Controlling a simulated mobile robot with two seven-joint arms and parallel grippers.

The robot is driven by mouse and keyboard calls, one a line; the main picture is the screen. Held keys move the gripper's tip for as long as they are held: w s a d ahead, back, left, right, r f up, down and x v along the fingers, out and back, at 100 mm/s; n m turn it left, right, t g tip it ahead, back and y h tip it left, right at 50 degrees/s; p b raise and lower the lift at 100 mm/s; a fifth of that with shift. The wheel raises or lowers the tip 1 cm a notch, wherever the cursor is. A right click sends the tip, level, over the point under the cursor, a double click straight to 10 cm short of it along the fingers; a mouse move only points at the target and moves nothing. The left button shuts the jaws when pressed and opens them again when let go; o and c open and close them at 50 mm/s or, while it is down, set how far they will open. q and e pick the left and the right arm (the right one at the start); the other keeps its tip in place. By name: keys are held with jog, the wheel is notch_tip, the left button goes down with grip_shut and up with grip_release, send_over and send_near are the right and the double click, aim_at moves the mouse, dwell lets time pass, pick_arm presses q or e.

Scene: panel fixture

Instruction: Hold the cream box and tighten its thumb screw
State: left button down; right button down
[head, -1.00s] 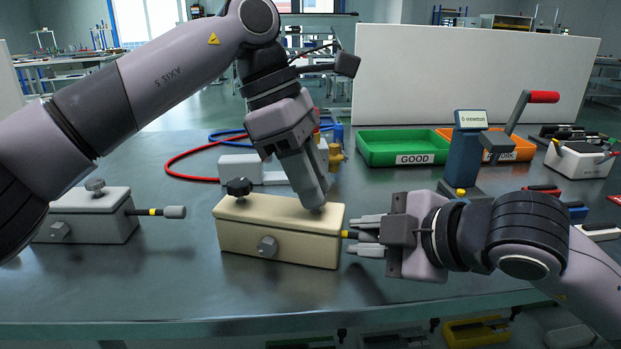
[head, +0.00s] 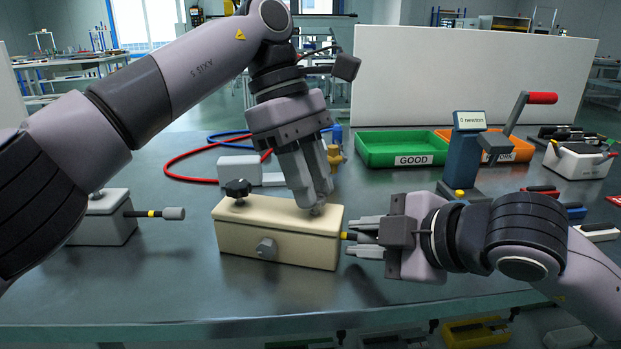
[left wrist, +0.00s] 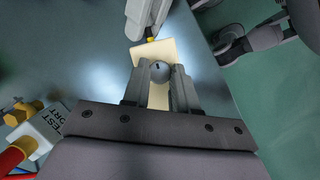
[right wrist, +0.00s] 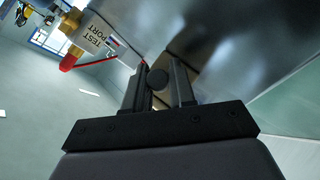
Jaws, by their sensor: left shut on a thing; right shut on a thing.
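The cream box (head: 245,235) stands on the bench in the middle of the head view. My left gripper (head: 316,208) points down at the top right end, shut on a round grey thumb screw (left wrist: 159,74) with a dark mark. My right gripper (head: 362,238) is level at the box's right end, shut on the handle there, whose yellow band (head: 347,236) shows. The handle's round end (right wrist: 158,78) sits between its fingers in the right wrist view.
A similar grey box (head: 105,222) with a handle stands at the left, partly behind my left arm. A green GOOD tray (head: 405,148), an orange tray (head: 497,156) and a blue force gauge (head: 468,150) stand behind right. A TEST PORT block (head: 240,168) with hoses is behind the box.

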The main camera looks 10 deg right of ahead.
pick_arm(q)
jog(key=shift+r, duration=0.1)
jog(key=c, duration=0.9)
grip_release()
